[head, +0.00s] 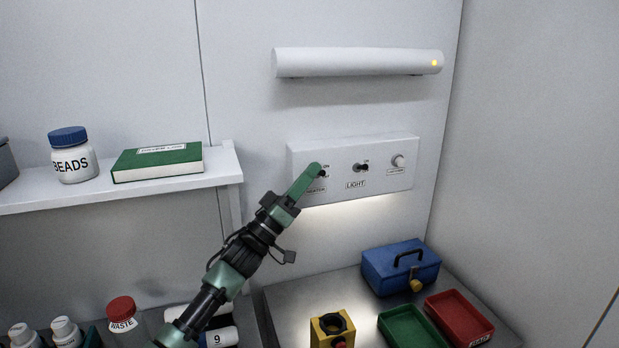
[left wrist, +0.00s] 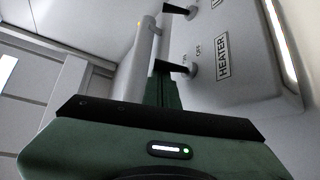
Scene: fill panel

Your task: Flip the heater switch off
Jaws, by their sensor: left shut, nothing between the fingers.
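The white switch panel (head: 336,188) is on the back wall, with the heater switch (head: 322,174) at its left end. My left gripper (head: 314,168) is shut and empty, its fingertips at the heater switch and partly covering it. In the left wrist view the heater switch (left wrist: 180,67) is a dark lever beside the HEATER label (left wrist: 223,58), close to my green fingers (left wrist: 160,88). I cannot tell whether they touch, or which way the lever is set. A white bar-shaped unit (head: 355,62) above the panel shows a lit yellow lamp (head: 434,63). My right gripper is not in view.
The light switch (head: 361,168) and a round knob (head: 398,161) are farther right on the panel. A shelf (head: 120,192) with a beads jar (head: 73,155) and green book (head: 158,162) is at left. Below are a blue toolbox (head: 400,267) and red and green trays.

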